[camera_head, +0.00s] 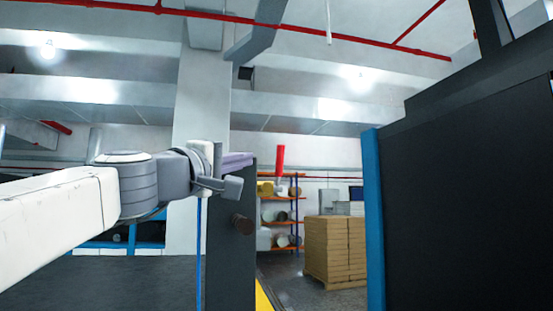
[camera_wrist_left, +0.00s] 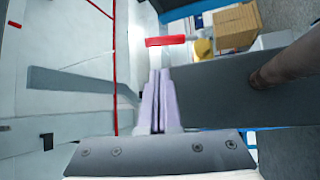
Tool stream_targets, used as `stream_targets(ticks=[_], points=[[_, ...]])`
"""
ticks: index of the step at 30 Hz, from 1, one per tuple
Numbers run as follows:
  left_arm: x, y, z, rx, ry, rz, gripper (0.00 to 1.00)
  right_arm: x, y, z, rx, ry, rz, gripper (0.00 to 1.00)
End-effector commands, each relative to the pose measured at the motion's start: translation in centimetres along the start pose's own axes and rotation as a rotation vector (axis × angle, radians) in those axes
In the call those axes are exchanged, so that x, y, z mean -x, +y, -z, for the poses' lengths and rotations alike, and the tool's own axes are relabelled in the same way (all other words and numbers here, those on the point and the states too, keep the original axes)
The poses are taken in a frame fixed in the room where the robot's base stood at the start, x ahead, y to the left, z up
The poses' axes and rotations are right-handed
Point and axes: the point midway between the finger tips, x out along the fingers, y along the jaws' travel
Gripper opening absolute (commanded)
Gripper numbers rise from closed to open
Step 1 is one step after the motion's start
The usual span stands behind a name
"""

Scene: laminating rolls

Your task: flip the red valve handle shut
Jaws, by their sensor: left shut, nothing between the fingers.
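The red valve handle (camera_head: 280,159) stands upright in the head view, just right of the dark panel's top edge. A small pale fitting shows at its lower end. In the left wrist view the red handle (camera_wrist_left: 166,41) lies across the picture beyond the fingertips. My left gripper (camera_head: 240,160) comes in from the left, to the left of the handle and apart from it in the picture. Its lavender fingers (camera_wrist_left: 158,74) are shut together with nothing between them. The distance from fingertips to handle is hard to judge. My right gripper is not in view.
A dark upright panel (camera_head: 229,270) with a brown roll end (camera_head: 242,224) stands below my left gripper. A large dark machine with a blue edge (camera_head: 374,220) fills the right. Stacked boxes (camera_head: 335,248) and an orange shelf (camera_head: 268,210) stand behind, with open floor between.

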Motion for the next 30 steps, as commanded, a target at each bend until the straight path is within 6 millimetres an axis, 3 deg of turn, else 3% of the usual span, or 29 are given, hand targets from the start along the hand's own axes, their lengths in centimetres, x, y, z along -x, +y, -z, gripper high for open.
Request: stream_targets(ticks=[11, 24, 30], points=[[-0.8, 0.1, -0.7, 0.004, -0.013, -0.001, 0.0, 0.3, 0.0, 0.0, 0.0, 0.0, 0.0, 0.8], [-8.0, 0.3, -0.6, 0.004, -0.011, 0.001, 0.0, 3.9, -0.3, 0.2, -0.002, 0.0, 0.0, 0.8], [-9.9, 0.1, -0.5, 0.003, -0.009, 0.0, 0.0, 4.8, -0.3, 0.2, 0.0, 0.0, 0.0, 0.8]])
